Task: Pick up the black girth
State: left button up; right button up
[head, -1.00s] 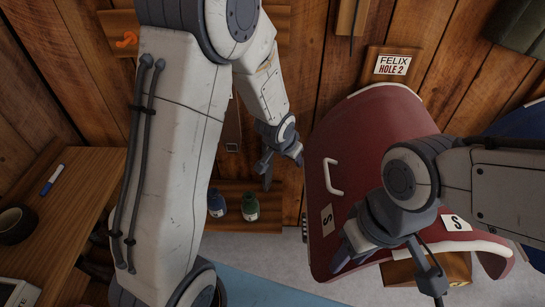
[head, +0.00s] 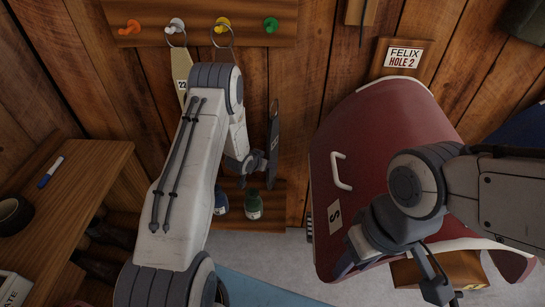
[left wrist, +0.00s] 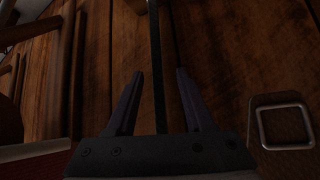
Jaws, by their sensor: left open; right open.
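The black girth (head: 273,140) hangs as a narrow dark strap on the plank wall, below the green peg. My left gripper (head: 250,168) is close to its left side, near its lower half; I cannot tell in the head view whether they touch. In the left wrist view my left gripper (left wrist: 157,78) is open, and a dark strip, which looks like the girth (left wrist: 158,50), runs between its two fingers without being clamped. My right gripper (head: 395,278) is open and empty, low in front of the red saddle rack.
A peg board (head: 200,22) carries coloured pegs; a tan strap with a tag (head: 181,75) hangs there. A brown strap end with a square buckle (left wrist: 285,125) lies beside my left gripper. Bottles (head: 253,204) stand on a low shelf. A red curved rack (head: 375,125) stands right.

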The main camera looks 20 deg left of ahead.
pick_arm(q)
jog(key=x, duration=0.5)
jog(key=shift+d, duration=0.2)
jog(key=shift+r, duration=0.1)
grip_shut()
jog(key=shift+w+r, duration=0.1)
dwell(0.9)
